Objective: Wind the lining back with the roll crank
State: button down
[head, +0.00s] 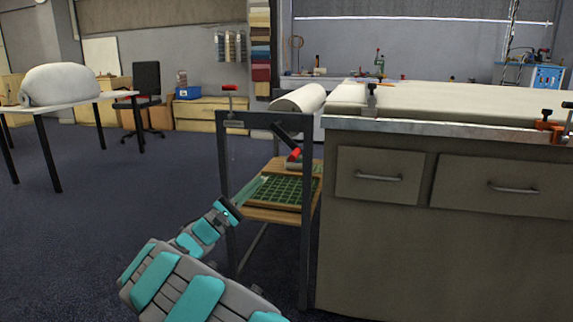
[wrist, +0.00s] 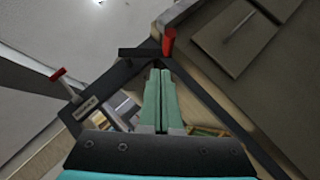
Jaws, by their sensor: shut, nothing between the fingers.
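The roll crank shows in the head view as a dark arm (head: 283,133) slanting down to a red handle (head: 295,154) at the end of a dark metal frame. In the wrist view the red handle (wrist: 168,42) lies just beyond my fingertips, with the dark crank arm (wrist: 137,52) to its left. The pale lining roll (head: 300,98) sits behind the frame's top bar. My gripper (head: 263,179) is shut and empty, below and left of the handle in the head view. Its green fingers also show pressed together in the wrist view (wrist: 160,72), apart from the handle as far as I can tell.
A red-topped clamp (head: 229,90) stands on the frame's left corner. A wooden shelf (head: 262,214) with a green grid sits inside the frame. The drawer cabinet (head: 440,250) of the cloth table closes off the right. Open floor (head: 80,240) lies to the left.

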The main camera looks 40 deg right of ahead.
jog(key=w+a+m+g+y, duration=0.1)
jog(key=m, duration=0.1)
jog(key=m+g+y+b, duration=0.1)
send_near(294, 154)
jog(key=w+d, duration=0.4)
jog(key=d, duration=0.1)
jog(key=s+d+r, duration=0.1)
jog(key=s+d+r+b, duration=0.1)
jog(key=d, duration=0.1)
jog(key=shift+s+r, duration=0.25)
jog(key=shift+r, duration=0.05)
jog(key=shift+s+d+r, duration=0.1)
dwell(0.6)
jog(key=shift+s+d+r+n+h+p, duration=0.1)
jog(key=shift+n+h+p, duration=0.2)
jog(key=shift+p, duration=0.05)
jog(key=r+n+t+h+p, duration=0.1)
jog(key=n+t, duration=0.1)
jog(key=s+d+r+n+t+p, duration=0.1)
jog(key=n, duration=0.1)
jog(key=shift+s+r+n+t+h, duration=0.2)
jog(key=shift+n+t+h, duration=0.1)
jog(key=shift+t+h, duration=0.1)
jog(key=shift+s+d+r+p, duration=0.15)
jog(key=shift+d+r+p, duration=0.1)
jog(key=shift+r+p, duration=0.45)
